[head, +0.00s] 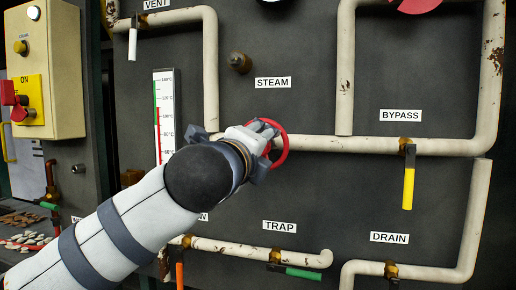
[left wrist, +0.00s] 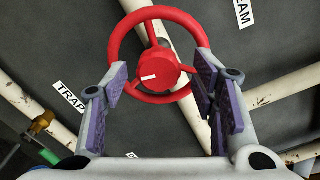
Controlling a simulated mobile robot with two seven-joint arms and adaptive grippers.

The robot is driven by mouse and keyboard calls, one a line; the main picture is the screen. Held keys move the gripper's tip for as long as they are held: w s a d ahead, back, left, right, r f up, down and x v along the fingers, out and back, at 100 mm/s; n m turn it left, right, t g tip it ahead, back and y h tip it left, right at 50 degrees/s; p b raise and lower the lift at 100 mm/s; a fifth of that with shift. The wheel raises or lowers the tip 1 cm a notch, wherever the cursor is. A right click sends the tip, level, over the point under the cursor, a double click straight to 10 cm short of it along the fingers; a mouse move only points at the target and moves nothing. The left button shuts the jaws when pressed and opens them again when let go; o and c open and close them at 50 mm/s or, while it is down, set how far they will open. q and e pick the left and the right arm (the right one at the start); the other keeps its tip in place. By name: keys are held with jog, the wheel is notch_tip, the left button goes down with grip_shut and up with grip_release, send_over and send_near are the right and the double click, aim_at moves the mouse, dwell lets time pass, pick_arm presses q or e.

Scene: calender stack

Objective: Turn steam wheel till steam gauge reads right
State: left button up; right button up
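The red steam wheel (head: 282,146) sits on a pipe below the STEAM label (head: 272,83). The left wrist view shows its round rim, spokes and hub (left wrist: 156,77) with a white mark pointing left. My left gripper (head: 264,138) is at the wheel in the head view and hides its left part. In the left wrist view my left gripper (left wrist: 161,86) has its purple-padded fingers wide apart, one at each side of the wheel's lower half; contact with the rim is unclear. My right gripper is not in view.
Pale pipes cross the dark panel. A yellow bypass handle (head: 408,180) hangs at right, a green trap handle (head: 303,274) lies below, and a white vent handle (head: 132,42) hangs at upper left. A yellow switch box (head: 42,70) stands far left.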

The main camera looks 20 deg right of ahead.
pick_arm(q)
jog(key=v, duration=1.2)
